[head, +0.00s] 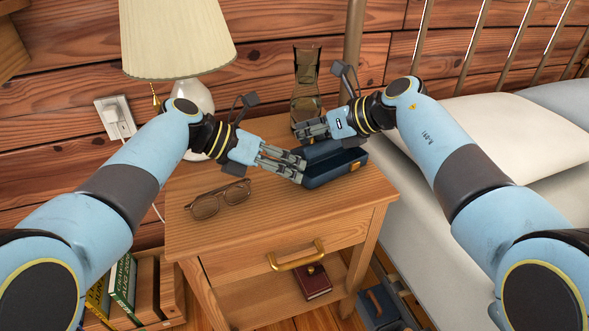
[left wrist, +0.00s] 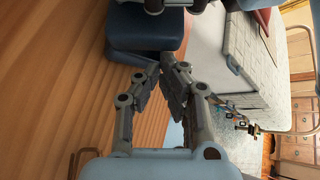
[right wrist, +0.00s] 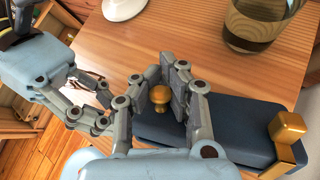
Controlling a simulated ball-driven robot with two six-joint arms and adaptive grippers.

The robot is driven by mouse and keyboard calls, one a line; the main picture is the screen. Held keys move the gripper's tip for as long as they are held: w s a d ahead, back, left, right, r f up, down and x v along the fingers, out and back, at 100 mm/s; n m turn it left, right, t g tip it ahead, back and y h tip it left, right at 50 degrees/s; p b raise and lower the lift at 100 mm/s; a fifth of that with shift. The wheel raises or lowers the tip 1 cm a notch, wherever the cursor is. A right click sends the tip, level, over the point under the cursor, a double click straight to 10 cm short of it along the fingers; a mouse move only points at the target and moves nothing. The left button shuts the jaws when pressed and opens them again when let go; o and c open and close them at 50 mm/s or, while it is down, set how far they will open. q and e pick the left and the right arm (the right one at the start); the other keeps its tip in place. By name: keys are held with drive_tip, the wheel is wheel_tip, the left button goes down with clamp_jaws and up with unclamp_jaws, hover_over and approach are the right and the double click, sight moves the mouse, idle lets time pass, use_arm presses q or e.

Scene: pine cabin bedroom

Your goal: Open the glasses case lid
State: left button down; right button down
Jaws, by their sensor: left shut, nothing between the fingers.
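The dark blue glasses case (head: 336,172) sits near the nightstand's right side. It also shows in the right wrist view (right wrist: 235,133) and at the top of the left wrist view (left wrist: 145,18). I cannot tell how far its lid is raised. A gold clasp (right wrist: 287,128) is on it. My right gripper (head: 299,130) is at the case's left end, its fingers on both sides of a small gold knob (right wrist: 158,97). My left gripper (head: 302,171) is shut and empty beside the case's left front corner.
Folded brown glasses (head: 205,207) lie at the front left of the nightstand (head: 240,222). A lamp (head: 180,40) stands behind left and a tinted glass carafe (head: 306,85) behind the case. The bed (head: 425,255) is to the right.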

use_arm(q)
drive_tip(key=shift+d+f, duration=0.25)
drive_tip(key=shift+d, duration=0.15)
drive_tip(key=shift+w+a+r, duration=0.2)
drive_tip(key=shift+w+r, duration=0.15)
drive_tip(key=shift+r, duration=0.15)
use_arm(e)
drive_tip(key=shift+f, duration=0.1)
drive_tip(key=c, duration=1.2)
unclamp_jaws()
